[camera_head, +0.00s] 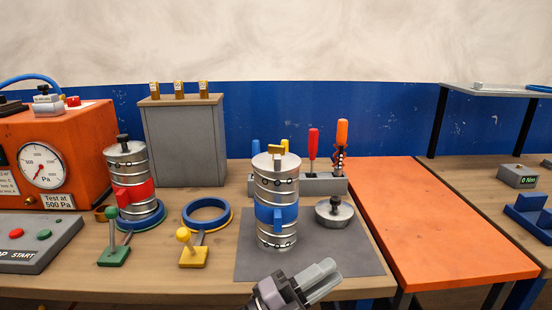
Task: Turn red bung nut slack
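A silver spiral duct with a red band (134,193) stands upright at the left in a blue ring (148,219). A bung with a black nut (123,142) sits on its top end; I cannot tell how tight the nut is. My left gripper (327,278) is low at the bottom centre, well to the right of that duct, with its fingers pointing up and right. It touches nothing that I can see, and the gap between its fingers is unclear. My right gripper is out of view.
A blue-banded duct (276,214) stands on a grey mat (340,262) beside a loose bung (333,214). Green (113,254) and yellow (193,256) levers stand in front of the rings. An orange tester (75,140) is at left. The orange bench top (440,225) is clear.

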